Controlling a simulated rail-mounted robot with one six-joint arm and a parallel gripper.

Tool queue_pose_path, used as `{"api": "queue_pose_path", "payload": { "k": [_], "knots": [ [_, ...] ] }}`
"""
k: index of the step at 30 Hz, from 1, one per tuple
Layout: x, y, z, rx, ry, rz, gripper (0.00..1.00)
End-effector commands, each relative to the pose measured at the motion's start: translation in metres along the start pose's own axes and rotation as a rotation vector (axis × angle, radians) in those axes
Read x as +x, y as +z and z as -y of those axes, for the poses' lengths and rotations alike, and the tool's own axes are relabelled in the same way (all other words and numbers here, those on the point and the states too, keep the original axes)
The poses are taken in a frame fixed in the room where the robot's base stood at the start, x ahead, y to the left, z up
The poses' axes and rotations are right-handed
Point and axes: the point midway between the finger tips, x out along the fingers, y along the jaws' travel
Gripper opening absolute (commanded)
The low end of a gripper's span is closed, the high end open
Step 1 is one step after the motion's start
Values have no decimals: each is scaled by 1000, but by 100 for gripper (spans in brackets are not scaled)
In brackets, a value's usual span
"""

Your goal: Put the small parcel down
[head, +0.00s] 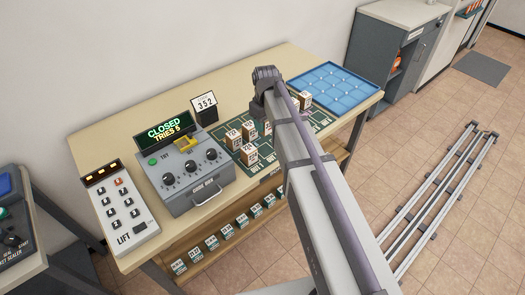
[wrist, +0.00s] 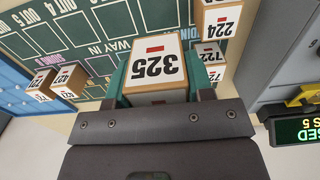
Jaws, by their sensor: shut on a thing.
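My gripper (wrist: 155,78) is shut on a small parcel (wrist: 158,62), a cardboard box with a white top reading 325 and a red mark, in the wrist view. The teal fingers press its two sides. The parcel is over the green mat (wrist: 105,22); I cannot tell if it touches it. The printed words WAY IN show just beyond it. In the head view my arm hides the gripper and the held parcel; part of the green mat (head: 232,119) shows beside the arm.
Parcel 224 (wrist: 222,22) and another parcel (wrist: 209,58) stand close on the right in the wrist view; two more (wrist: 66,80) stand left. In the head view, a grey box marked CLOSED (head: 190,172) is left of the mat and a blue padded tray (head: 333,86) right.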

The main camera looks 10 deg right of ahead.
Motion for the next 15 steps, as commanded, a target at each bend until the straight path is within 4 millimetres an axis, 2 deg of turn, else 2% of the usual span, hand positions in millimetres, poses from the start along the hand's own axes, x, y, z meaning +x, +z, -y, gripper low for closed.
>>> {"api": "queue_pose_path", "payload": {
  "k": [2, 4, 10, 12, 15],
  "knots": [
    [2, 0, 0, -6, 0, 0, 22],
    [13, 0, 0, -5, 0, 0, 22],
    [64, 0, 0, -3, 0, 0, 22],
    [69, 0, 0, -3, 0, 0, 22],
    [66, 0, 0, -2, 0, 0, 22]
  ]
}}
